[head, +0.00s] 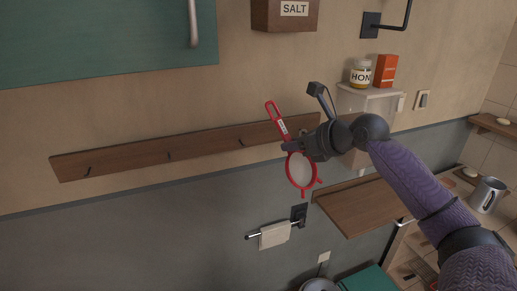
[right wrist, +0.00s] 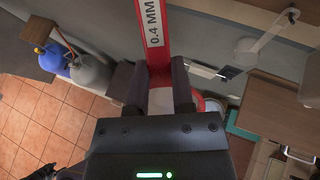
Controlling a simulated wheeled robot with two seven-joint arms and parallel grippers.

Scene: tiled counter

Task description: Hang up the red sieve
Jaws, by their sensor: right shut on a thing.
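The red sieve (head: 300,171) is in my right gripper (head: 290,146), in front of the wall. Its red handle with a looped end points up and to the left, and its pale mesh bowl hangs below the fingers. In the right wrist view the fingers (right wrist: 160,85) close on the red handle (right wrist: 152,28), which bears a "0.4 MM" label. A wooden rail (head: 120,158) with several dark hooks runs along the wall. The handle's loop is near the rail's right part, in front of it or above it; the gap cannot be told.
A wooden board (head: 345,207) juts out below. A towel (head: 274,235) hangs on a bar. The rail's left part is clear.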

